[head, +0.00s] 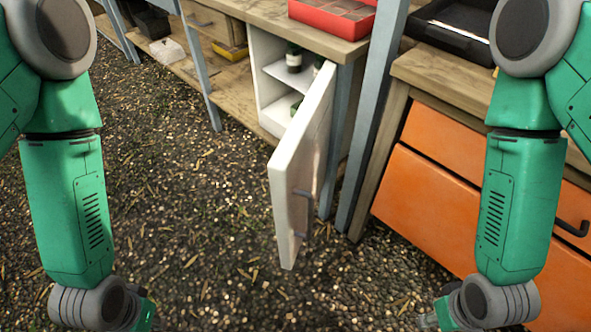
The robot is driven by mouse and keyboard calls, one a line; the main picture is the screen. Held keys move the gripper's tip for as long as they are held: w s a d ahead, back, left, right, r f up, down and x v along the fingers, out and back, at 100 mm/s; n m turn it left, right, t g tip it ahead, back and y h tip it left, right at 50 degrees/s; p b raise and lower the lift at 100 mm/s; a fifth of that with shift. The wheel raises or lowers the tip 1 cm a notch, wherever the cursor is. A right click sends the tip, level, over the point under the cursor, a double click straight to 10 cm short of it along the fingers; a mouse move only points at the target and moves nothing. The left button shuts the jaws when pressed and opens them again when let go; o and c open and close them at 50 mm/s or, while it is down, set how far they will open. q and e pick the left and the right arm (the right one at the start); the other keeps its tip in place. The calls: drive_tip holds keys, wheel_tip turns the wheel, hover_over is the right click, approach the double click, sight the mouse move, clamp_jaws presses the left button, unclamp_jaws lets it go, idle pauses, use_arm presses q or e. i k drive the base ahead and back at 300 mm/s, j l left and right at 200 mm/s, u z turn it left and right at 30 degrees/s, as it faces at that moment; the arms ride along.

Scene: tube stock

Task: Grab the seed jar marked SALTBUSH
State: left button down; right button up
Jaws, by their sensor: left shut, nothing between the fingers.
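Small dark jars stand inside a white cabinet (256,75) under the bench. One jar with a pale label (293,60) is on the upper shelf, and another (318,66) is partly hidden by the door. A further dark jar (296,106) shows low down behind the door edge. I cannot read any label, so I cannot tell which jar is SALTBUSH. The white cabinet door (298,160) stands open towards me. My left gripper (145,316) is shut and empty at the bottom edge, mostly cut off. My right gripper (430,320) is also mostly cut off. Both are well away from the jars.
The open door and a blue-grey post (368,120) stand right of the cabinet opening. An orange drawer unit (425,205) is at the right. A red tray (331,15) and a black tray (455,28) lie on top. The gravel floor (190,200) in front is clear.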

sight(294, 54)
drive_tip(key=l+z, duration=0.2)
drive_tip(key=l, duration=0.15)
drive_tip(key=i+j+z, duration=0.15)
drive_tip(key=j+z, duration=0.35)
drive_tip(key=i+j+z, duration=0.1)
drive_tip(key=j+z, duration=0.5)
drive_tip(key=j, duration=0.8)
drive_tip(key=j+z, duration=0.1)
drive_tip(key=j, duration=0.85)
drive_tip(key=k+j+z, duration=0.1)
drive_tip(key=j, duration=0.8)
